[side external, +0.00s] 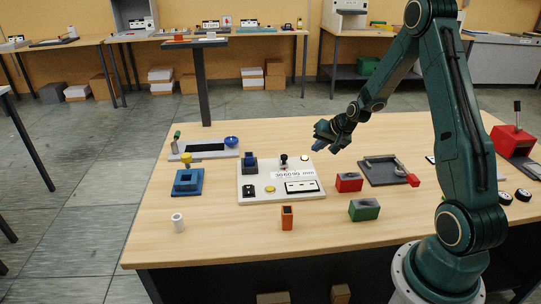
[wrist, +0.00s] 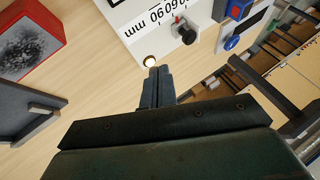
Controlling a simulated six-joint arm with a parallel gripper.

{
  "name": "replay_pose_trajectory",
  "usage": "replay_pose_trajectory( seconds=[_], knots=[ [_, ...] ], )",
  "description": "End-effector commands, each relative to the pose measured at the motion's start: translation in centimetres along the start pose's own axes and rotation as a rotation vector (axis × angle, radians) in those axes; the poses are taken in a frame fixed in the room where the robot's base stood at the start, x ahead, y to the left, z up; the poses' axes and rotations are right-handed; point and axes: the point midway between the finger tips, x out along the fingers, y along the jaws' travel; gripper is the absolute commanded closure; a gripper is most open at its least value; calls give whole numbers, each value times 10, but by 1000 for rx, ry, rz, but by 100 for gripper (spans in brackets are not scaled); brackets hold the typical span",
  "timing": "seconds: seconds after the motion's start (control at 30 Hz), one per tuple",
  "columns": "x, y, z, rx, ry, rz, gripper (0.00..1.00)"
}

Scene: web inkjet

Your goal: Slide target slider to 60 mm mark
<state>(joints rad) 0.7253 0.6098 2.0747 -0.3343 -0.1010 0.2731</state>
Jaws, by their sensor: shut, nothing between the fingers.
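The white panel (side external: 254,180) lies on the wooden table and carries a printed scale with 30, 60, 90 and mm. A black knob (side external: 284,159), which looks like the slider handle, stands at the panel's back edge above the scale. In the wrist view the black knob (wrist: 187,33) is near the 60 print, with a bit of red beside it; its exact reading cannot be told. My gripper (side external: 319,143) is shut and empty, above the table to the right of the knob and apart from it. In the wrist view my fingertips (wrist: 154,72) are together near a round white button (wrist: 149,61).
The panel also holds a blue part (side external: 249,163) and a yellow button (side external: 270,189). A red box (side external: 349,182), a green box (side external: 364,210) and a dark tray (side external: 382,172) stand to the right. A blue block (side external: 187,183) stands left.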

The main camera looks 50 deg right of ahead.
Motion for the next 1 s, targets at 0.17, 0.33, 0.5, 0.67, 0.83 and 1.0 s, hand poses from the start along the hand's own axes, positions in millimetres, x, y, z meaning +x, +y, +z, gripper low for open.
replay_pose_trajectory(
  seconds=[0.17, 0.33, 0.5, 0.67, 0.83, 1.0],
  knots=[
    [-14, 0, 0, 0, 0, -1, 100],
    [-20, 0, 0, 0, 0, -1, 100],
    [-20, 0, 0, 0, -1, 0, 82],
    [-16, -3, -4, -6, -18, 9, 54],
    [-5, -10, -13, -20, -67, 39, 54],
    [8, -23, -29, -29, -143, 100, 54]
  ],
)
